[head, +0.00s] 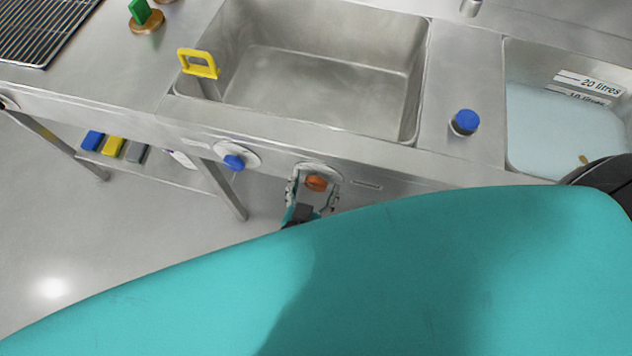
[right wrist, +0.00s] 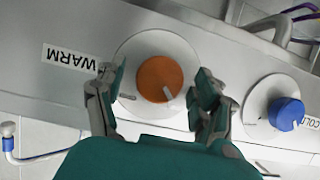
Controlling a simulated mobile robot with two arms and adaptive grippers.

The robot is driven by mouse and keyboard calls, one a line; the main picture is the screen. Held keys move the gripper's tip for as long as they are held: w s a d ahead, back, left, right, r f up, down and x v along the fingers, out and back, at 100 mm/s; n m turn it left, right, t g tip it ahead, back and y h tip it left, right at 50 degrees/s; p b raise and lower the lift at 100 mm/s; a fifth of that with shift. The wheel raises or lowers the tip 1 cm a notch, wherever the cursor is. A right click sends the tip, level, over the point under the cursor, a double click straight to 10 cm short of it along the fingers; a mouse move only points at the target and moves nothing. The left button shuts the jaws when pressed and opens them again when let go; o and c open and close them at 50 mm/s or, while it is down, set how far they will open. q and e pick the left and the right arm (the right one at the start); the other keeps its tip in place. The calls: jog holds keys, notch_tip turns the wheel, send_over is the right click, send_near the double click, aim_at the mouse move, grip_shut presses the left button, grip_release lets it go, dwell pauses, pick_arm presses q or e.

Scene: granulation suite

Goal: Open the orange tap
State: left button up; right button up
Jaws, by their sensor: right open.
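The orange tap (head: 316,183) is a round knob on a white disc on the front panel of the steel sink unit. In the right wrist view the orange tap (right wrist: 160,79) has a pale pointer mark toward its lower right, and a WARM label stands beside it. My right gripper (head: 312,187) is open, with one finger on each side of the knob. In the right wrist view the fingers of my right gripper (right wrist: 156,88) show gaps to the knob. My left gripper is not in view.
A blue tap (head: 234,162) with a COLD label, seen in the right wrist view (right wrist: 286,113), is beside the orange one. Above are an empty steel basin (head: 320,80), a yellow handle (head: 199,63) and a blue-capped object (head: 465,122). A water-filled basin (head: 560,125) is at right.

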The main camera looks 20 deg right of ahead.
jog(key=shift+c, duration=0.2)
jog(key=c, duration=1.1)
jog(key=shift+c, duration=0.2)
